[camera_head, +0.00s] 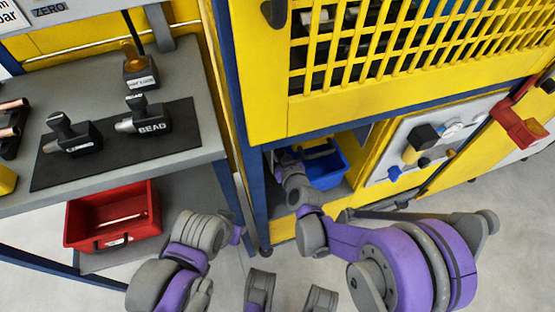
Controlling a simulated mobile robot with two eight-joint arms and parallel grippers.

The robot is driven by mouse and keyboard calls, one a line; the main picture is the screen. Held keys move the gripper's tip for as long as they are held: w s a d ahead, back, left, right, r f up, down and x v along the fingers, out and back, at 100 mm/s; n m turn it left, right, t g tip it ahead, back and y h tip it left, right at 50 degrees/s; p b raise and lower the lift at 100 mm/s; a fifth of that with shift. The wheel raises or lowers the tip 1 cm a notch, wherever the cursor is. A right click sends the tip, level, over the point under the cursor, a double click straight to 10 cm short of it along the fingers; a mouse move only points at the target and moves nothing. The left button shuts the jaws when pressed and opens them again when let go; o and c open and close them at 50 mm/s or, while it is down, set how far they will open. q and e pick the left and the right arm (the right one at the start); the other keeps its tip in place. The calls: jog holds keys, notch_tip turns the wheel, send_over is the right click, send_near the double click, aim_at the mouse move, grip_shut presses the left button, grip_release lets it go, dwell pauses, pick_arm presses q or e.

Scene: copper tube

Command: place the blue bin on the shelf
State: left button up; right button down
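The blue bin (326,168) is in the low opening under the yellow machine, near the middle of the head view. Its upper part is hidden by the machine's edge. My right arm comes in from the right and its wrist reaches into this opening, at the bin's left side. The fingers of my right gripper cannot be made out there, so I cannot tell whether it touches or grips the bin. My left arm is folded at the lower left, in front of the workbench, and its gripper fingers do not show clearly. No shelf is plainly identified; a grey lower shelf (190,211) lies under the workbench.
A red bin (113,217) stands on that lower shelf. The workbench (88,90) carries a black mat (172,147) with labelled tools. The yellow machine (262,95) with its blue post closely flanks my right wrist. A white tool panel (440,135) is at the right. Grey floor is free at lower right.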

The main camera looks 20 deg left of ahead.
jog(key=shift+w+a+f+b, duration=0.1)
jog(key=shift+w+f+b, duration=0.1)
jog(key=shift+f, duration=0.4)
jog(key=shift+w+a+f+b, duration=0.1)
jog(key=shift+f+b, duration=0.1)
jog(key=shift+f, duration=0.35)
notch_tip(320, 180, down, 4)
jog(key=shift+f+b, duration=0.15)
jog(key=shift+b, duration=0.55)
jog(key=shift+w+a+f, duration=0.1)
jog(key=shift+w+f, duration=0.05)
jog(key=shift+f, duration=0.1)
jog(key=shift+f, duration=0.1)
jog(key=c, duration=1)
grip_release()
jog(key=shift+c, duration=0.2)
